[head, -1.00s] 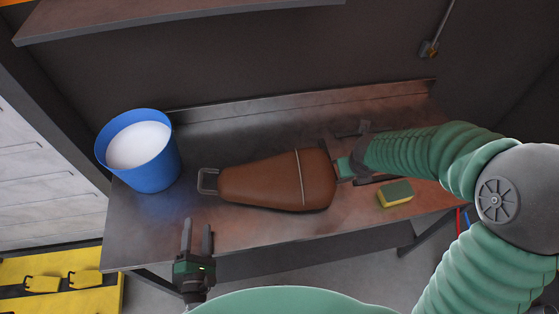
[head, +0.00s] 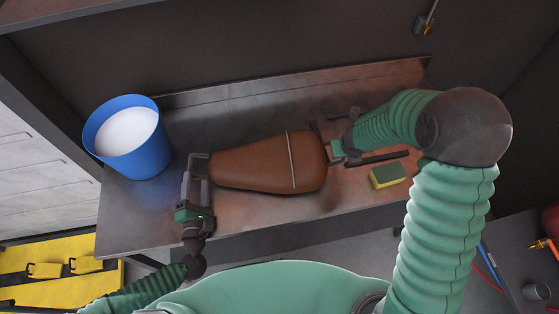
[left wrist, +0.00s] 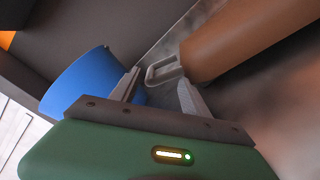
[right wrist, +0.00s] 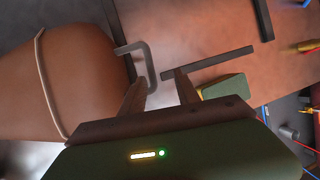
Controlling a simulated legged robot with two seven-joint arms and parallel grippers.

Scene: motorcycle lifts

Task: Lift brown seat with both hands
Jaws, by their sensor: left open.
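The brown seat (head: 262,165) lies on the metal workbench (head: 135,205), with a pale strap across it near its right end. A metal loop handle (left wrist: 163,71) sticks out of its left end, and another loop (right wrist: 149,58) out of its right end. My left gripper (head: 197,167) is open at the left handle; in the left wrist view its fingers (left wrist: 160,85) are apart on either side of the loop. My right gripper (right wrist: 160,90) looks open at the right loop, whose lower end lies by its fingers. In the head view my right arm partly hides that end.
A blue bucket (head: 150,160) with white contents stands on the bench left of the seat. A yellow and green sponge (head: 388,177) lies right of it. A dark bar (head: 378,158) lies behind the sponge. The wall rises behind.

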